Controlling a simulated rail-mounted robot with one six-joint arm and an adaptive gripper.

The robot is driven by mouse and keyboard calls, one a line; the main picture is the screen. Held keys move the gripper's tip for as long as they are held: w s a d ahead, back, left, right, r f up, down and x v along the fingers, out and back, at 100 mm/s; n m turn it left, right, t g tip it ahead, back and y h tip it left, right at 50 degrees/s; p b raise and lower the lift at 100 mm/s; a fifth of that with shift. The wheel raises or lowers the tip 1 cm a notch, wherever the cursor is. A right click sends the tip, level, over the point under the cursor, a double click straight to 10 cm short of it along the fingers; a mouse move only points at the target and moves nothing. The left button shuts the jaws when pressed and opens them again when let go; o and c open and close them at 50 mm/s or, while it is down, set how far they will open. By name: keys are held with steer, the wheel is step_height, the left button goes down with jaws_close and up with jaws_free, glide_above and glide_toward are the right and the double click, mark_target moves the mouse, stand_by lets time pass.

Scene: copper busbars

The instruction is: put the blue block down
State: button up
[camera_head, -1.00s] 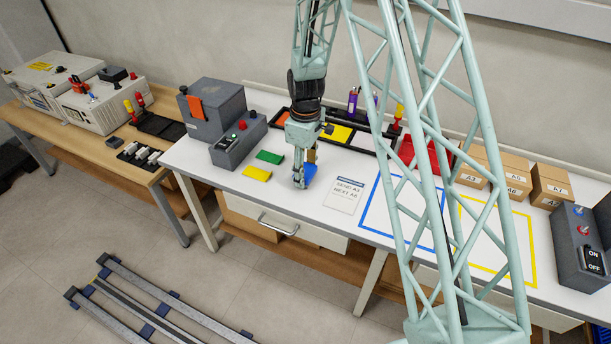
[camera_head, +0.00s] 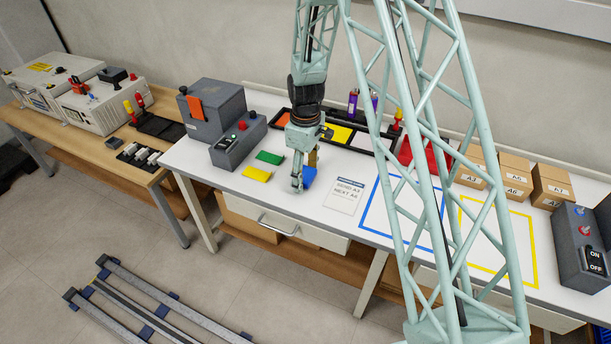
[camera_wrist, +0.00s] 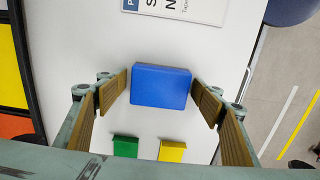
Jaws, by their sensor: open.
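The blue block (camera_head: 309,174) lies on the white table, beside my gripper (camera_head: 303,180) in the head view. In the wrist view the blue block (camera_wrist: 161,86) sits flat between the two tan finger pads of my gripper (camera_wrist: 161,94). There is a visible gap on each side, so the gripper is open and holds nothing. In the head view one finger partly hides the block.
A green block (camera_head: 270,157) and a yellow block (camera_head: 257,174) lie left of the gripper. A white sign card (camera_head: 344,196) lies to the right. A blue outlined square (camera_head: 365,222) is further right. A grey control box (camera_head: 238,140) stands at the left.

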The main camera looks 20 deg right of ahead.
steer(key=shift+r, duration=0.1)
step_height(320, 180, up, 12)
steer(key=p, duration=0.2)
steer(key=shift+p, duration=0.4)
stand_by(0.4)
steer(key=shift+r, duration=0.15)
stand_by(0.6)
step_height(320, 180, up, 17)
steer(key=m+t, duration=0.1)
steer(key=m, duration=0.2)
glide_above(306, 174)
steer(key=s, duration=0.9)
steer(key=s+r+m+t, duration=0.1)
steer(key=s+r+m, duration=0.1)
steer(key=s+r, duration=0.95)
steer(key=s+r+m+t, duration=0.1)
steer(key=s+r+m, duration=0.1)
steer(key=s, duration=1)
steer(key=s+r+m, duration=0.3)
steer(key=s+r, duration=0.2)
steer(key=s, duration=0.8)
steer(key=shift+s+a+t, duration=0.15)
steer(key=shift+s+t, duration=0.15)
steer(key=shift+t, duration=0.1)
